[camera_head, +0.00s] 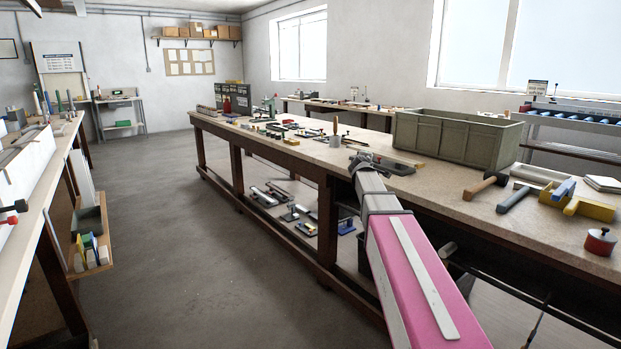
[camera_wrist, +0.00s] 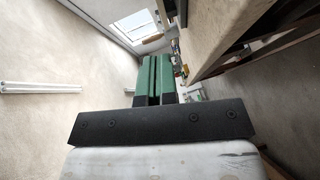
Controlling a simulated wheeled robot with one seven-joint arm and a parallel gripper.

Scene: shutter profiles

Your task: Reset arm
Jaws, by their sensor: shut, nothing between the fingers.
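My arm, pink and grey, reaches forward from the lower right in the head view. My gripper (camera_head: 362,160) is at its far end, close to the near edge of the long workbench (camera_head: 405,183). In the wrist view my gripper (camera_wrist: 154,62) shows as two green fingers side by side, closed together with nothing seen between them. The wrist view appears turned, with the bench edge (camera_wrist: 215,45) running along the right side, apart from the fingers.
A grey-green crate (camera_head: 450,140) stands on the bench right of my gripper. Small parts cover the bench's far part. Another bench (camera_head: 40,185) stands left; the floor (camera_head: 190,230) between is clear.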

